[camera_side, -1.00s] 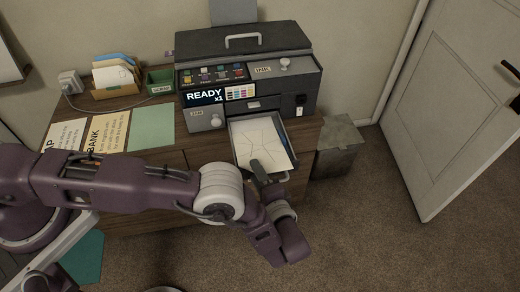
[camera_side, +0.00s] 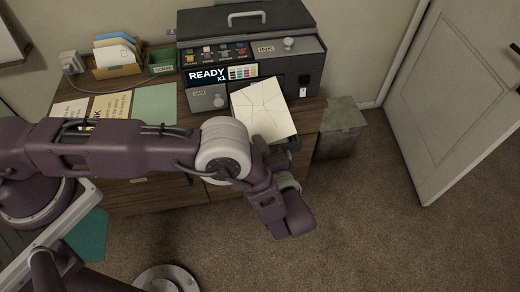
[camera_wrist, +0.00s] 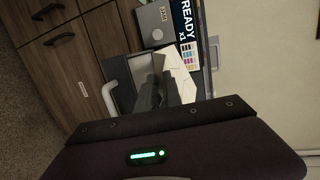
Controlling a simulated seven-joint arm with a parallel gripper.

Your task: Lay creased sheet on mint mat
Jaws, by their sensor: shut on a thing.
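The creased sheet (camera_side: 264,107) is white with dark crease lines. In the side view it is tilted in front of the printer, above the pulled-out tray. My gripper (camera_side: 267,140) is shut on the sheet's near edge; the exact grip is partly hidden. In the wrist view the sheet (camera_wrist: 181,68) shows beyond my dark fingers (camera_wrist: 160,84). The mint mat (camera_side: 156,103) lies flat on the cabinet top, left of the printer and apart from the sheet.
The dark printer (camera_side: 250,50) reads READY x1. Paper sheets (camera_side: 108,105) with printed words lie left of the mat. A card box (camera_side: 117,70) and green tray (camera_side: 161,62) stand behind it. A grey bin (camera_side: 340,130) is at right.

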